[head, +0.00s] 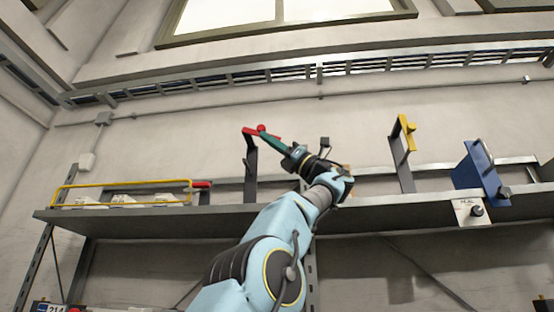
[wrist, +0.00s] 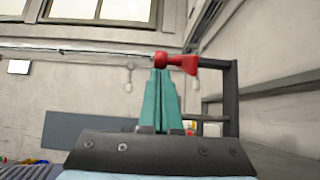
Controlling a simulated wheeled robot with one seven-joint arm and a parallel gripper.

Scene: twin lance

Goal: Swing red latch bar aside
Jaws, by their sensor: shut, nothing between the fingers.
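A red bar (head: 250,131) with a rounded knob sits at the top of a dark upright bracket (head: 251,160) on the shelf. In the wrist view the red bar (wrist: 182,62) lies across, just beyond the fingertips, with the dark bracket (wrist: 233,100) to its right. My gripper (head: 267,137) reaches up and left to the red bar. Its teal fingers (wrist: 160,72) are shut together with nothing between them. The tips overlap the bar's left knob in the wrist view; I cannot tell whether they touch it.
The grey shelf (head: 375,216) runs across below. The wall stands behind.

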